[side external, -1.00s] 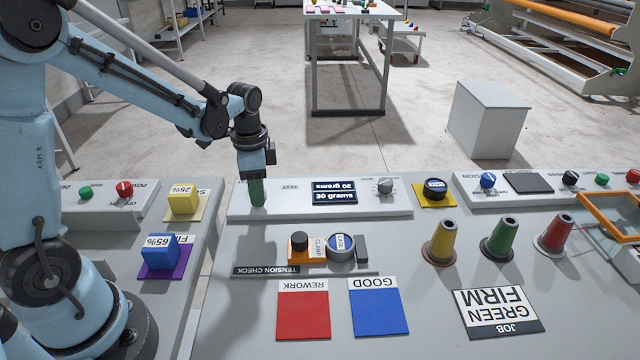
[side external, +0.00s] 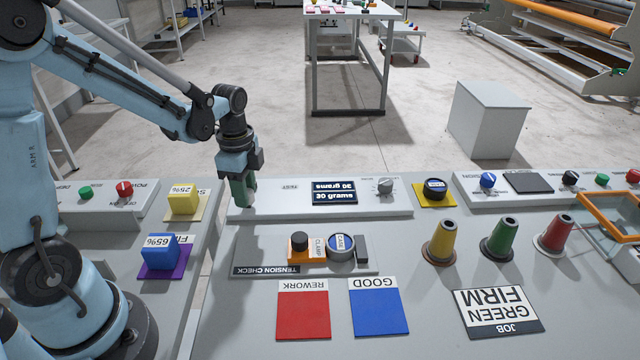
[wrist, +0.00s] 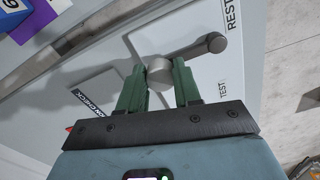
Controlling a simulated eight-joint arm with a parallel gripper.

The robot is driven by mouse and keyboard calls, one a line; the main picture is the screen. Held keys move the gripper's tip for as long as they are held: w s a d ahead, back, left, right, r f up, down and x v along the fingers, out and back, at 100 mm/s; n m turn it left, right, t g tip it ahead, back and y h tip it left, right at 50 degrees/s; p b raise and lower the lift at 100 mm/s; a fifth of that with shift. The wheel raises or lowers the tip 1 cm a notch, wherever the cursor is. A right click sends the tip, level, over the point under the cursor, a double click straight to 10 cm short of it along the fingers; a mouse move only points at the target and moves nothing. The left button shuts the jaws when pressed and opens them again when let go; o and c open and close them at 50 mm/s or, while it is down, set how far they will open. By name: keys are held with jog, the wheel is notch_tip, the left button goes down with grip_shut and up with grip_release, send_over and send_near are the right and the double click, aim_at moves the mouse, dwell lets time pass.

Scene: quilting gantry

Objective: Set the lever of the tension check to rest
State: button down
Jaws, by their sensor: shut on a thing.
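The lever (wrist: 188,53) of the tension check shows in the wrist view. It has a light grey round post at one end and a dark round knob at the other. The dark knob lies between the printed words REST (wrist: 232,14) and TEST (wrist: 222,89), nearer to REST. My gripper (wrist: 159,70) is shut on the light grey post, with a green finger on each side. In the side external view my gripper (side external: 244,203) is down at the left end of the raised panel (side external: 385,208) and hides the lever there.
The display (side external: 334,193) on the panel reads 30 grams, with a grey dial (side external: 385,186) to its right. In front stand the tension check clamp (side external: 299,246) and a round gauge (side external: 341,246). Yellow (side external: 183,199) and blue (side external: 160,251) blocks stand left.

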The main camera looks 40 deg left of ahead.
jog(key=c, duration=0.8)
grip_release()
notch_tip(320, 180, up, 12)
jog(key=shift+r, duration=0.1)
jog(key=shift+s+d, duration=0.1)
jog(key=s+d+n+t, duration=0.1)
jog(key=d+n+t, duration=0.1)
jog(key=d+n, duration=0.1)
jog(key=s+d+f+n+t, duration=0.1)
jog(key=s+d+n+t, duration=0.1)
jog(key=n, duration=0.3)
jog(key=s+d+f+n+t, duration=0.1)
jog(key=s+d+n+t, duration=0.1)
jog(key=d+n+t, duration=0.1)
jog(key=shift+s+d+n, duration=0.2)
jog(key=shift+d+n, duration=0.1)
jog(key=shift+n, duration=0.1)
